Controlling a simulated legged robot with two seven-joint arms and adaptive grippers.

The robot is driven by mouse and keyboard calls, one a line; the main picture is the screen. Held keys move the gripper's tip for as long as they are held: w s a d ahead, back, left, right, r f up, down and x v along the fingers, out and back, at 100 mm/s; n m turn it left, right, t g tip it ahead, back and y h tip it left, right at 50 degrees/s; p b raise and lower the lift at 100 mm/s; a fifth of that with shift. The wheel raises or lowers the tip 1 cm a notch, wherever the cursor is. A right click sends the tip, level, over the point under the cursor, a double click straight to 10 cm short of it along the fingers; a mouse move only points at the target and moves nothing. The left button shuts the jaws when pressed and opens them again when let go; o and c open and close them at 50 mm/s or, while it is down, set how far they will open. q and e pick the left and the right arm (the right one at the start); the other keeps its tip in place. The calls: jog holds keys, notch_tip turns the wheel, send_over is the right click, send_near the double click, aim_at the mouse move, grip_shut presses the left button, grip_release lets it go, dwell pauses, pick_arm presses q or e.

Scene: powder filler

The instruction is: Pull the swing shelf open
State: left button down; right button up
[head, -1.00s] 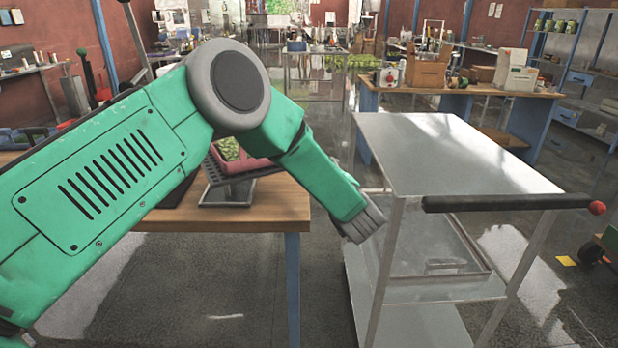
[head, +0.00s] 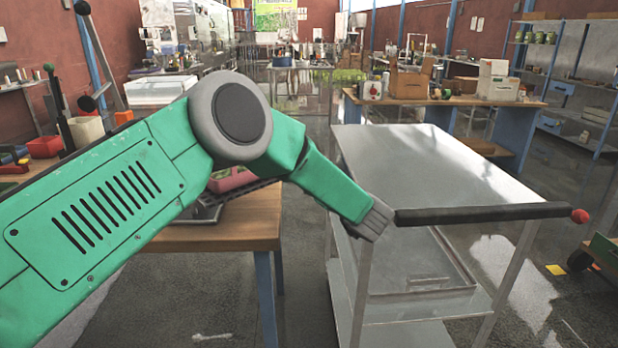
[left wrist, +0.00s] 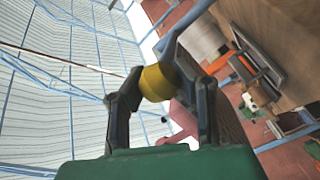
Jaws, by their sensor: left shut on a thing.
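My left gripper (head: 372,220) appears in the head view at the end of the green arm, in front of the near left corner of a grey metal cart (head: 440,160). Its fingers are hard to make out there. In the left wrist view, the left gripper (left wrist: 155,80) is shut on a short yellow round piece (left wrist: 156,83), held between its two dark fingers. What the yellow piece belongs to is not clear. I cannot pick out with certainty which part is the swing shelf. My right gripper is not in view.
The cart has a black handle bar (head: 480,213) with a red end knob (head: 580,216). A wooden table (head: 235,232) with a dark rack stands left, partly behind my arm. A workbench (head: 440,101) with boxes stands behind the cart. Grey floor shows between table and cart.

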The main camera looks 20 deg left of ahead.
pick_arm(q)
jog(key=shift+s+d+f, duration=0.1)
jog(key=shift+d+f, duration=0.3)
jog(key=shift+f, duration=0.2)
jog(key=c, duration=1.2)
grip_release()
jog(key=shift+o, duration=0.3)
jog(key=shift+w+d+r, duration=0.15)
jog(key=shift+w+d, duration=0.05)
jog(key=shift+s+r, duration=0.1)
jog(key=shift+r, duration=0.1)
jog(key=v, duration=1.2)
